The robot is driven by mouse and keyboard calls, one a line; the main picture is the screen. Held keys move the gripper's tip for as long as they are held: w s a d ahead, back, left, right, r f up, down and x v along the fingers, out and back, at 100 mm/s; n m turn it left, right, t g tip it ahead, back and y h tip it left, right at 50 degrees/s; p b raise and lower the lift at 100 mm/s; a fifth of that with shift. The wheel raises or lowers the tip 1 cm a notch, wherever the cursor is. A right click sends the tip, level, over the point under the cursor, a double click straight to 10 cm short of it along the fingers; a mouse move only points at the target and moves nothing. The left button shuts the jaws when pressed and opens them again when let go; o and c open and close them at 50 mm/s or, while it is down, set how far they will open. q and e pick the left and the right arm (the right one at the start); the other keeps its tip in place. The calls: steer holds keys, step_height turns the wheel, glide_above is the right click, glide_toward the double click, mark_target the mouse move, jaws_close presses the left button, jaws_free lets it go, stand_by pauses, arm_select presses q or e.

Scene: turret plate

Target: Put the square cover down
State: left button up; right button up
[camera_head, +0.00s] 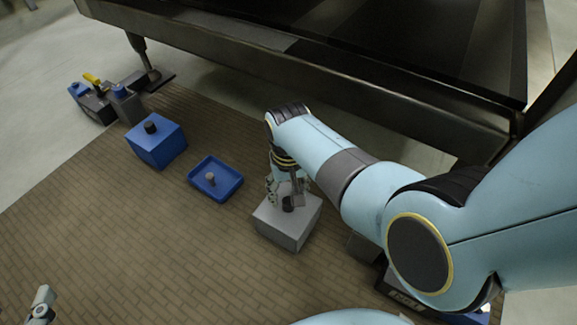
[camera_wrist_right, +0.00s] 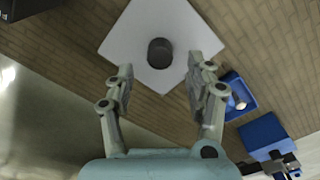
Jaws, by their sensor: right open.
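The square cover (camera_head: 287,226) is a light grey block with a black knob on top. It rests on the brick-patterned floor, below my right gripper (camera_head: 286,194). In the right wrist view the cover (camera_wrist_right: 129,38) shows as a pale square with the dark round knob (camera_wrist_right: 160,51) at its middle. My right gripper (camera_wrist_right: 160,75) is open, its fingers apart on either side of the knob, without visible contact. My left gripper (camera_head: 42,301) is at the lower left edge, small and partly cut off; its jaws are unclear.
A blue tray (camera_head: 230,186) with a small peg sits left of the cover. A blue box (camera_head: 160,151) with a black knob stands farther left. Several grey, blue and yellow items (camera_head: 98,104) lie beyond it. A dark table (camera_head: 300,45) spans the back. The left floor is clear.

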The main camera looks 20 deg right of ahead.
steer(key=shift+r+p, duration=0.45)
steer(key=shift+r, duration=0.4)
arm_select(q)
steer(key=shift+s+a+f+n+g+y+p, duration=0.3)
steer(key=shift+s+g+p, duration=0.35)
steer(key=shift+g, duration=0.7)
steer(key=shift+s+a+f+m+g+h+p, duration=0.1)
steer(key=shift+s+f+g+p, duration=0.45)
steer(key=shift+g, duration=0.75)
steer(key=shift+s+a+f+n+g+y+p, duration=0.25)
steer(key=shift+s+g+p, duration=0.45)
steer(key=shift+g, duration=0.65)
arm_select(e)
steer(key=shift+r, duration=2.85)
arm_select(q)
steer(key=shift+w, duration=0.1)
